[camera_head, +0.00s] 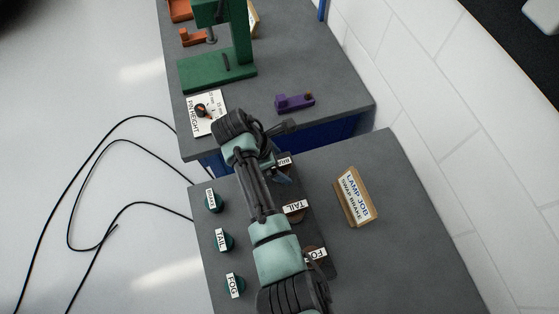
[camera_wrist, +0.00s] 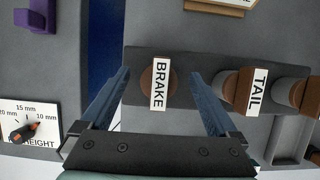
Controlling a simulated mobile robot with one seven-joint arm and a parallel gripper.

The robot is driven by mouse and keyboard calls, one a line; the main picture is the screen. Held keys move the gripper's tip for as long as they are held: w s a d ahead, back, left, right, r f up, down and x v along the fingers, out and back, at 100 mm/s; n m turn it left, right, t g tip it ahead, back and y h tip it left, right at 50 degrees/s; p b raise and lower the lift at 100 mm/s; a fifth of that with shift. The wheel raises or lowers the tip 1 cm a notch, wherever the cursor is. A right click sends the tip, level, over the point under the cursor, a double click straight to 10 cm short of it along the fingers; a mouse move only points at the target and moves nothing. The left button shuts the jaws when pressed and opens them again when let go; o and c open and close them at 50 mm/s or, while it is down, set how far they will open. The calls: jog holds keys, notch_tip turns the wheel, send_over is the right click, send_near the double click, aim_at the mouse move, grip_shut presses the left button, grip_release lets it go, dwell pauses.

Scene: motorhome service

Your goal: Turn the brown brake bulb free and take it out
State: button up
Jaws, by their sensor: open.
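The brown brake bulb (camera_wrist: 172,80) sits at the left end of the dark lamp block (camera_wrist: 205,62) in the wrist view, with a white BRAKE label across its face. My gripper (camera_wrist: 158,76) is open, with one blue finger on each side of the bulb and gaps between them in the picture. I cannot tell whether the fingertips reach down to the bulb's height. In the head view my gripper (camera_head: 279,172) is over the far end of the block, and my arm hides much of it. Only part of the BRAKE label (camera_head: 284,161) shows there.
The brown TAIL bulb (camera_wrist: 245,90) stands right of my right finger. A LAMP JOB sign (camera_head: 355,197) stands right. A green press (camera_head: 235,60) occupies the far table.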

jog(key=shift+c, duration=0.2)
grip_shut()
dwell(0.5)
jog(key=shift+r+p, duration=0.1)
jog(key=shift+p, duration=0.25)
jog(key=shift+n+p, duration=0.3)
jog(key=shift+n, duration=0.1)
jog(key=n+t+y+p, duration=0.1)
jog(key=n+p, duration=0.2)
jog(key=p, duration=0.1)
jog(key=shift+n, duration=0.4)
jog(key=shift+n+t+y, duration=0.3)
jog(key=shift+n+t, duration=0.3)
jog(key=shift+n, duration=0.6)
